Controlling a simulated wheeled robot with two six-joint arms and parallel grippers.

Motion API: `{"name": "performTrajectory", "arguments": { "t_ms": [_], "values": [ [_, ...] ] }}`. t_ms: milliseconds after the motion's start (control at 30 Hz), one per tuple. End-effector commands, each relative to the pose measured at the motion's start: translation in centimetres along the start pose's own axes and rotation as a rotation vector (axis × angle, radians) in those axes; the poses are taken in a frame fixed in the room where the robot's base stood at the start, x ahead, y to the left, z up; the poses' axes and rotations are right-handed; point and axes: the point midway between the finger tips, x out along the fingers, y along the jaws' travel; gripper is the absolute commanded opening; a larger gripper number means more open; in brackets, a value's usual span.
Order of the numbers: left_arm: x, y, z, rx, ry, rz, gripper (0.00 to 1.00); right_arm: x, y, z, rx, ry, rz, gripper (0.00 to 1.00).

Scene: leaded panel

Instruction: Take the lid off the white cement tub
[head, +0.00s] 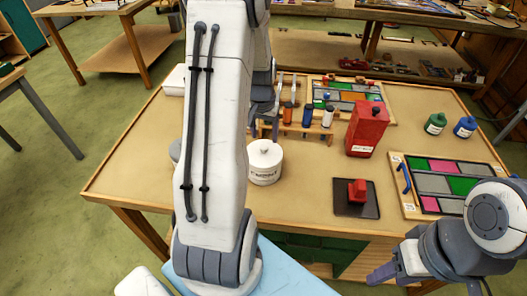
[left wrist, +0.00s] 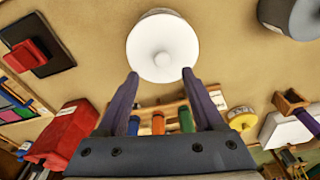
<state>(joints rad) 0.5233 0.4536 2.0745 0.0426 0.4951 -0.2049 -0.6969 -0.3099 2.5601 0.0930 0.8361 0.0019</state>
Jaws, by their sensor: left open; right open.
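The white cement tub (head: 264,174) stands upright on the table, just right of my left arm in the head view. Its round white lid (head: 265,152) with a small central knob is on it. The left wrist view looks down on the lid (left wrist: 162,34), which lies just beyond my left fingertips. My left gripper (left wrist: 159,75) is open and empty, its two fingers apart; the lid is not between them. In the head view my left arm hides most of this gripper. My right gripper (head: 384,272) is open at the lower right, off the table's front edge, away from the tub.
A red can (head: 367,130), a black pad (head: 343,197) with a red block (head: 357,190), and a coloured glass panel (head: 450,180) lie right of the tub. A wooden rack (head: 310,128) with bottles stands behind it. A grey round container (left wrist: 291,14) is near.

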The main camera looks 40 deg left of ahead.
Motion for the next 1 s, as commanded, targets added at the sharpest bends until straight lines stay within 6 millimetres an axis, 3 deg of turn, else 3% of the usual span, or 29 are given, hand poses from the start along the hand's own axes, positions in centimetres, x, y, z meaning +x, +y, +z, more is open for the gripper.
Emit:
{"name": "performTrajectory", "arguments": {
  "t_ms": [167, 467, 767, 933, 967, 1000],
  "values": [
    [1.2, -0.1, 0.1, 0.0, -0.004, 0.001, 0.69, -0.8, -0.1, 0.0, 0.0, 0.0, 0.0, 0.5],
    [5.0, -0.5, 0.1, 0.001, -0.003, 0.001, 0.69, -2.1, -0.2, -0.1, 0.001, 0.0, 0.0, 0.5],
    [5.5, -0.5, 0.1, 0.001, 0.0, 0.0, 0.69, -2.1, -0.1, -0.1, 0.001, 0.0, 0.0, 0.5],
    [5.5, -0.5, 0.1, 0.001, 0.0, 0.0, 0.08, -2.1, -0.1, -0.1, 0.001, 0.0, 0.0, 0.5],
    [5.5, -0.5, 0.1, 0.001, 0.0, 0.0, 0.0, -2.1, -0.1, -0.1, 0.001, 0.0, 0.0, 0.5],
    [5.5, -0.5, 0.1, 0.001, 0.0, 0.0, 0.0, -2.1, -0.1, -0.1, 0.001, 0.0, 0.0, 0.5]
  ]
}}
